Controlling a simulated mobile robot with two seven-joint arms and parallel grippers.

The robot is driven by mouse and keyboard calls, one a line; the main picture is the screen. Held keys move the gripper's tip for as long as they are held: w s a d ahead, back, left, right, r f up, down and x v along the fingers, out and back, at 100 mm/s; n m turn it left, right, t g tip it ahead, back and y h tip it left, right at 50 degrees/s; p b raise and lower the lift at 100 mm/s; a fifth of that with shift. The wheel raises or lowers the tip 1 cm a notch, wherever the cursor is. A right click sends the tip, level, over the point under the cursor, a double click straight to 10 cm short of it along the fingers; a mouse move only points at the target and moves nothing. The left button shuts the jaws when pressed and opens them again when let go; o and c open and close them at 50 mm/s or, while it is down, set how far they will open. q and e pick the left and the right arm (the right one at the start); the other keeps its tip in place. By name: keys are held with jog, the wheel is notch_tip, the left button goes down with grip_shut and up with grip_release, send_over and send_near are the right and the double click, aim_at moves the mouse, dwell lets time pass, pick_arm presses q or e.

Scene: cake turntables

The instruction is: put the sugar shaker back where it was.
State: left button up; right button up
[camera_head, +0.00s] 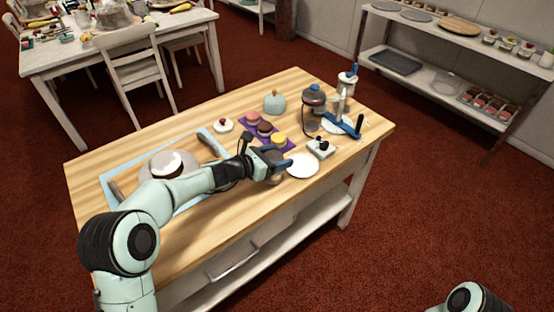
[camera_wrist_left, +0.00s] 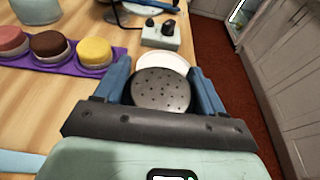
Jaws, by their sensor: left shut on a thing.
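The sugar shaker (camera_wrist_left: 160,92) has a round grey metal top with small holes. In the left wrist view it sits between the two blue fingers of my left gripper (camera_wrist_left: 162,84), which is shut on it. In the head view the left gripper (camera_head: 277,167) is over the front edge side of the wooden table, and the shaker (camera_head: 275,180) shows only partly below it. A white round plate (camera_head: 303,166) lies just beyond and to the right of the shaker. I cannot tell whether the shaker touches the table. My right gripper is out of view.
A purple tray (camera_wrist_left: 108,73) with pink, brown and yellow cakes lies to the left of the gripper. A small box with black knobs (camera_head: 320,149) stands behind the plate. A coffee-maker-like device (camera_head: 313,100) and blue-handled tool (camera_head: 345,125) are farther back. The table's front right is clear.

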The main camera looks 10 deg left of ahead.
pick_arm(q)
jog(key=shift+f, duration=0.1)
jog(key=o, duration=1.2)
jog(key=shift+o, duration=0.2)
jog(key=shift+s+a, duration=0.1)
jog(key=v, duration=1.1)
jog(key=shift+s+a+r, duration=0.2)
jog(key=shift+s+r, duration=0.1)
